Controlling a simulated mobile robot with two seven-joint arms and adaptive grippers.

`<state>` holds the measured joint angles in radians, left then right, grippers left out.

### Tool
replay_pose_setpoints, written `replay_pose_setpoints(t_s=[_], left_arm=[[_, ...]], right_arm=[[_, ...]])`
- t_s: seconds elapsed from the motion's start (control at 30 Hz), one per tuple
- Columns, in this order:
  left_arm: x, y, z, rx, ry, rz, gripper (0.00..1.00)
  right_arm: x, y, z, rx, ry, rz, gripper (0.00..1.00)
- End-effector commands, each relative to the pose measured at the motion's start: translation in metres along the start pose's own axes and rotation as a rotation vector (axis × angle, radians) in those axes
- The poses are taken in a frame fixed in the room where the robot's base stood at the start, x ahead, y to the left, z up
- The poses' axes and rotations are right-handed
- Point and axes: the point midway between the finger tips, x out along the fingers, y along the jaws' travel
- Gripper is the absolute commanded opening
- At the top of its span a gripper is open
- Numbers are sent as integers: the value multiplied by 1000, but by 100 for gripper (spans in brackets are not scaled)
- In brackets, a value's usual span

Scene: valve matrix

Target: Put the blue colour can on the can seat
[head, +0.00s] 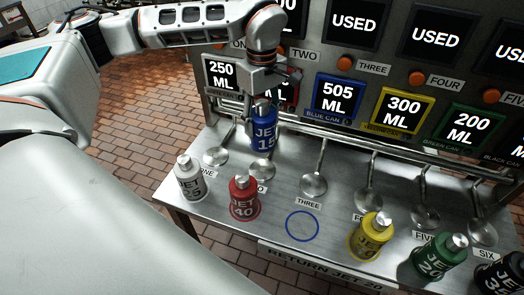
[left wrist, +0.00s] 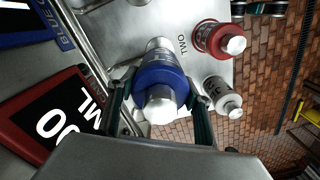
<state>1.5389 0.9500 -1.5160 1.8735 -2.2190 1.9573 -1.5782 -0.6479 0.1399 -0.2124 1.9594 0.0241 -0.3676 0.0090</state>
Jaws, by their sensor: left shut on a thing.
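The blue can (head: 263,136) labelled JET 15 is held roughly upright in my left gripper (head: 264,103), near the panel and behind the red can. In the left wrist view the blue can (left wrist: 160,82) sits between the two dark fingers of the gripper (left wrist: 160,106), its silver cap towards the camera. It appears raised above the table; the exact gap cannot be told. An empty blue ring (head: 302,226) marks a can seat on the table, right of the red can and in front of label THREE. My right gripper is not in view.
A white can (head: 190,178) and red can (head: 244,197) stand left of the ring; yellow (head: 371,237), green (head: 438,256) and black (head: 502,275) cans stand right. Metal spoon-shaped fixtures (head: 313,184) line the panel's foot. The table (head: 285,185) is bare around the ring.

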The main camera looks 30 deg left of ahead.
Motion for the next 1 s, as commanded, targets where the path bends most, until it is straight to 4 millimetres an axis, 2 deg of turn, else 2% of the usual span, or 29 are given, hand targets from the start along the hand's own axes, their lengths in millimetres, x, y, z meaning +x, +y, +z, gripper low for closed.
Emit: replay_pose_setpoints(t_s=[0.1,0.3,0.53,0.8,1.0], left_arm=[[30,-1,0,0,-2,-3,22],[61,0,0,0,-1,0,22],[75,0,0,1,0,1,22],[110,0,0,0,-1,1,22],[110,1,0,1,0,3,22]], right_arm=[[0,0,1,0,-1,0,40],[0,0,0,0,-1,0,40],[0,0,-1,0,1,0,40],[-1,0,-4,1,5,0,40],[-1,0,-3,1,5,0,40]])
